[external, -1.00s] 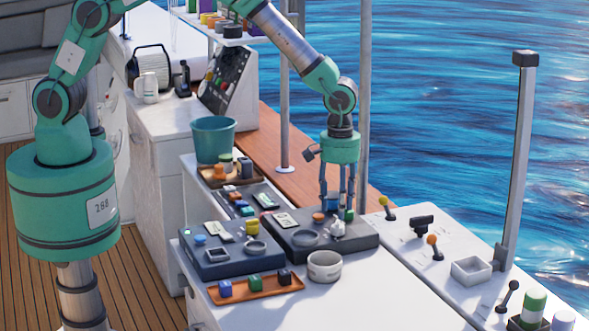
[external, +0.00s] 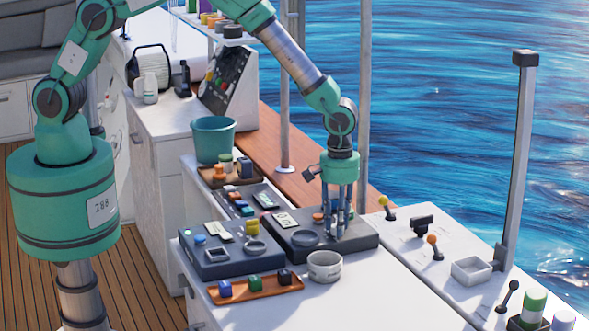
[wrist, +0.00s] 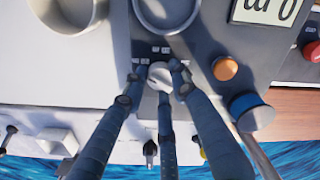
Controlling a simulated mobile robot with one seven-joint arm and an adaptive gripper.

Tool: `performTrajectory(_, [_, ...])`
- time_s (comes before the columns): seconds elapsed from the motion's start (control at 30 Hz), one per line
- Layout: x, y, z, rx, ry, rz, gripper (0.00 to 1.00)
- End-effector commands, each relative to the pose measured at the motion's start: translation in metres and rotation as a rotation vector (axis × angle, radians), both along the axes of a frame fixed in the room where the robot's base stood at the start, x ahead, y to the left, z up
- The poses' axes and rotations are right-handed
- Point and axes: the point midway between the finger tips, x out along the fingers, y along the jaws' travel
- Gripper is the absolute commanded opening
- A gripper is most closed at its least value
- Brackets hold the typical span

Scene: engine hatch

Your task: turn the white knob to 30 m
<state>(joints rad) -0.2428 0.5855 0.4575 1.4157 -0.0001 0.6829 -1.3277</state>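The white knob (wrist: 160,75) shows between my fingertips in the wrist view, on the dark grey panel (wrist: 205,15) with small labels around it. My gripper (wrist: 160,72) points down over it, with a fingertip close on its left and right and a third finger on the near side. I cannot tell whether the fingertips touch or grip the knob. In the external view my gripper (external: 337,232) stands low over the right-hand panel (external: 365,240), and its fingers hide most of the knob. The knob's setting is not readable.
Close to the knob are an orange button (wrist: 225,68), a blue-topped knob (wrist: 250,110) and a round grey ring (wrist: 165,12). A white cup (external: 324,266) stands in front of the panel. Levers (external: 433,248) stand on the white counter to the right.

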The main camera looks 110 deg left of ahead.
Motion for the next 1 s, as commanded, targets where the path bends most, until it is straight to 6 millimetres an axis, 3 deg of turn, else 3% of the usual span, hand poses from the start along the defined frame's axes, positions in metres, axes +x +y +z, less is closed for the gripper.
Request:
performTrajectory(0.57, [0.0001,0.0004,-0.0003,0.0,-0.001,-0.06,0.0])
performTrajectory(1.0, [-0.0002,0.0006,-0.0011,0.0,0.0,-0.365,0.0])
